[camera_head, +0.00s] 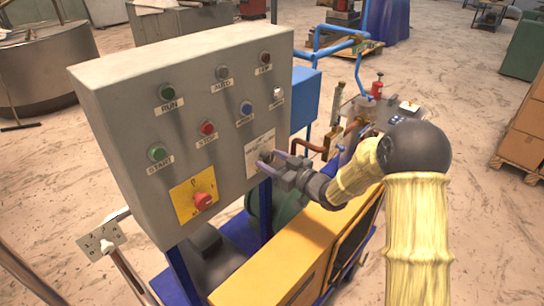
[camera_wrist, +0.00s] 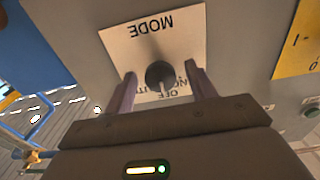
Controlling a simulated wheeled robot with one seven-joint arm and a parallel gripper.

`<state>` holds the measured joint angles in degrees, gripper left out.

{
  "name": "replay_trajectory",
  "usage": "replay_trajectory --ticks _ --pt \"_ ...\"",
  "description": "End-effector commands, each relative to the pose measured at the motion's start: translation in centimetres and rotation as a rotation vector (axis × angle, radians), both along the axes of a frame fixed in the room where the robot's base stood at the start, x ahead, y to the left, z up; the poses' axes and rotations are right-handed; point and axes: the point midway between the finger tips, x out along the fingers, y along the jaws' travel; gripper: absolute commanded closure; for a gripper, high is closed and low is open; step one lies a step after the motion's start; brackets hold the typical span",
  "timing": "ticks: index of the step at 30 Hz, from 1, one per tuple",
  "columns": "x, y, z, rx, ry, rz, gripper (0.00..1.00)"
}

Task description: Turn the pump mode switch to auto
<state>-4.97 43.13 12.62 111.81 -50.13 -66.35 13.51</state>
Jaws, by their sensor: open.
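The pump mode switch is a dark round knob (camera_wrist: 159,74) on a white plate (camera_wrist: 125,42) marked MODE, which shows upside down in the wrist view. Lettering below the knob is partly hidden; OFF can be read. My gripper (camera_wrist: 161,82) is open, with one finger on each side of the knob. I cannot tell whether the fingers touch it. In the head view my gripper (camera_head: 272,163) is at the lower right of the grey control panel (camera_head: 120,110), in front of the white plate (camera_head: 259,148). The knob's pointing direction is unclear.
A red rotary switch (camera_head: 203,201) on a yellow plate (camera_head: 183,198) sits to the left on the same panel. Several push buttons, such as the red one (camera_head: 207,128), are above. A yellow cabinet (camera_head: 290,250) stands below my arm.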

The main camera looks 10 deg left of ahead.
Motion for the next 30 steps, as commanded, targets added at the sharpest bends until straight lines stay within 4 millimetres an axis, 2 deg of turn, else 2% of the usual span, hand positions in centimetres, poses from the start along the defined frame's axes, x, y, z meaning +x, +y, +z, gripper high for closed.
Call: replay_trajectory --ticks 9,11,16,17,30 --pt "0.20 0.32 -0.05 0.000 0.000 -0.001 0.44" --pt "0.20 0.31 -0.05 0.000 0.000 -0.001 0.54" --pt "0.19 0.31 -0.03 0.000 0.000 -0.001 0.87" --pt "0.20 0.30 -0.03 0.000 0.000 -0.001 0.89" --pt "0.18 0.29 0.00 0.036 0.060 -0.001 0.89"
